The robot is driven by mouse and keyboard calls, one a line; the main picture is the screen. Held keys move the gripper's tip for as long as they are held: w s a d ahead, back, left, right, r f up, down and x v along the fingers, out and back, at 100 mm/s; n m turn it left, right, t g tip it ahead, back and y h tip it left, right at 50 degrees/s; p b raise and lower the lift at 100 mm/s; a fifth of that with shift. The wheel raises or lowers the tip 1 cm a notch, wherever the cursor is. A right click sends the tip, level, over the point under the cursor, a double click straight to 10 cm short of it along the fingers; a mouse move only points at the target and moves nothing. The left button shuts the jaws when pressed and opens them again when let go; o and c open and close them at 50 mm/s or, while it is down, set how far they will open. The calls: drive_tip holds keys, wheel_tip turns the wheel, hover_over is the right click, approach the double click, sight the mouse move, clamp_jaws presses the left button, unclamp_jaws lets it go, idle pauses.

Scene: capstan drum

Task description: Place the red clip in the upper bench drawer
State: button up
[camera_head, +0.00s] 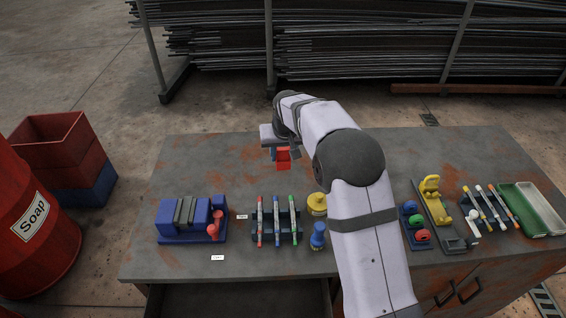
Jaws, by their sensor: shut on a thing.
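My gripper (281,155) is over the back middle of the bench, its fingers small and partly hidden by my arm. It is shut on a small red piece (283,160), which looks like the red clip; its exact shape is hard to make out. I cannot tell for sure whether the piece is clear of the bench top. Below the bench's front edge at left is a dark recess (240,298), which could be a drawer or an open space.
The bench top (205,160) is bare at back left. Along its front stand a blue block holder (190,222), markers in a rack (277,225), yellow and blue bottles (318,235), a yellow tool (432,195) and a green tray (530,205). Dark handles (458,292) show at front right.

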drive_tip(key=shift+r, duration=0.1)
drive_tip(key=shift+s+a+p, duration=0.4)
drive_tip(key=shift+s+a, duration=0.05)
drive_tip(key=shift+s, duration=0.1)
drive_tip(key=s+a+n+p, duration=0.1)
drive_tip(key=s+a, duration=0.1)
drive_tip(key=s, duration=0.1)
drive_tip(key=s+a+f+n+p, duration=0.1)
drive_tip(key=s+a+p, duration=0.1)
drive_tip(key=s, duration=0.2)
drive_tip(key=s+a+f+n+p, duration=0.1)
drive_tip(key=s, duration=0.3)
drive_tip(key=shift+s+a+f+y+p, duration=0.1)
drive_tip(key=shift+a+f+y+p, duration=0.05)
drive_tip(key=shift+a+y+p, duration=0.25)
drive_tip(key=s+a+f+n+g+y+p, duration=0.15)
drive_tip(key=s+n+p, duration=0.25)
drive_tip(key=s, duration=1.2)
drive_tip(key=s+a+f+n+g+y+b, duration=0.1)
drive_tip(key=s+a+f+n+b, duration=0.2)
drive_tip(key=a, duration=0.8)
drive_tip(key=s+a+f+n+g+y+b, duration=0.1)
drive_tip(key=s+a+f+n+g+b, duration=0.1)
drive_tip(key=s+a+f+n, duration=0.5)
drive_tip(key=s+a+f+b, duration=0.1)
drive_tip(key=s+a+f, duration=0.2)
drive_tip(key=s+f, duration=0.2)
drive_tip(key=shift+s+a, duration=0.4)
drive_tip(key=shift+s, duration=0.35)
